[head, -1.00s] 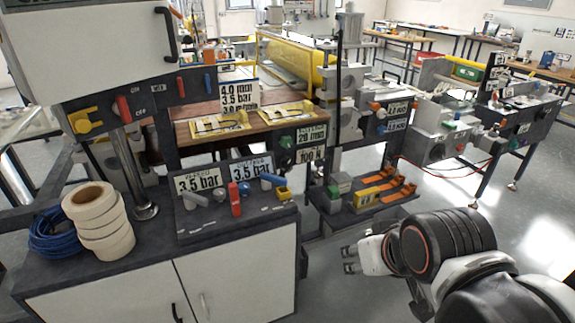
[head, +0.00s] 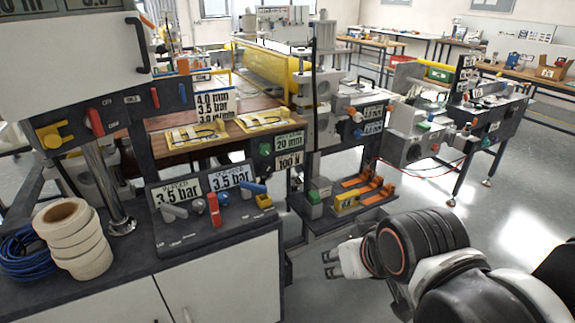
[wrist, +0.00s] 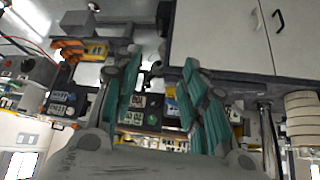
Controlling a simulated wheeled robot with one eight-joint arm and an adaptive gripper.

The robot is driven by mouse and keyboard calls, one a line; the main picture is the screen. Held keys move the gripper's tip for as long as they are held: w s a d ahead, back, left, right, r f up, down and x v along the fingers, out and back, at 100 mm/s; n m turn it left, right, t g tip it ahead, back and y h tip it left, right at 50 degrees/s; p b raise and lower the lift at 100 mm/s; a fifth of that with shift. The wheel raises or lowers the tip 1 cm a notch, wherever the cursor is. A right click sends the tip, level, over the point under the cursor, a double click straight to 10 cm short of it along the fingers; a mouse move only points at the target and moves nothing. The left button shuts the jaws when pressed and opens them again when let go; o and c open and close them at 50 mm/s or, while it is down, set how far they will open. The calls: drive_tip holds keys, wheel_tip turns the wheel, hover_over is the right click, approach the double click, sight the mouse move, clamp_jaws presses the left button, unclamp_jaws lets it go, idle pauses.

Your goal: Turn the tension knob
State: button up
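A dark panel on the machine front carries a "20 mm" display with a green knob (head: 266,149) and, below it, a "100 N" display (head: 289,161) with a dark knob (head: 268,168) at its left. No name is legible by either knob; the "100 N" one fits tension. My gripper (head: 330,264) is low at right of centre in the head view, in front of and below this panel, touching nothing. In the wrist view, which looks upside down, my gripper (wrist: 160,70) has its two teal-padded fingers wide apart and empty. Small displays and a green knob (wrist: 152,119) show between them.
A low shelf with orange clamps (head: 362,184) and a yellow block juts out behind my gripper. A grey cabinet with a "3.5 bar" control box (head: 215,218) and tape rolls (head: 72,240) stands at left. Clear floor (head: 465,215) lies at right.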

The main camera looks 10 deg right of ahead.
sight(267, 171)
idle(0.3)
drive_tip(key=shift+o, duration=0.6)
drive_tip(key=w+d+r+n+t+h, duration=0.1)
drive_tip(key=w+d+r+n+t, duration=0.15)
drive_tip(key=w+n, duration=0.6)
drive_tip(key=w+d+r+n+t+h, duration=0.2)
drive_tip(key=w+d+n+t, duration=0.1)
drive_tip(key=w, duration=1)
drive_tip(key=w+d+r+n+t+h, duration=0.1)
drive_tip(key=w+d+r+n+t, duration=0.3)
drive_tip(key=w, duration=0.6)
drive_tip(key=w+a+f+n+t+y, duration=0.1)
drive_tip(key=w+a+f+n+y, duration=0.1)
drive_tip(key=w+a+f+n, duration=0.3)
drive_tip(key=w+a+f+n+y, duration=0.1)
drive_tip(key=w+f+n, duration=0.1)
drive_tip(key=w+n, duration=0.35)
drive_tip(key=w+a+f+n+y, duration=0.1)
drive_tip(key=a+f+n+y, duration=0.2)
drive_tip(key=f+n, duration=0.45)
drive_tip(key=a+f+n+y, duration=0.3)
drive_tip(key=f+n, duration=0.4)
drive_tip(key=f, duration=0.2)
drive_tip(key=x, duration=0.6)
drive_tip(key=b+x, duration=0.1)
drive_tip(key=x, duration=0.5)
drive_tip(key=shift+w+f, duration=0.2)
drive_tip(key=shift+w, duration=0.05)
drive_tip(key=shift+w+a+r, duration=0.1)
drive_tip(key=shift+w, duration=0.5)
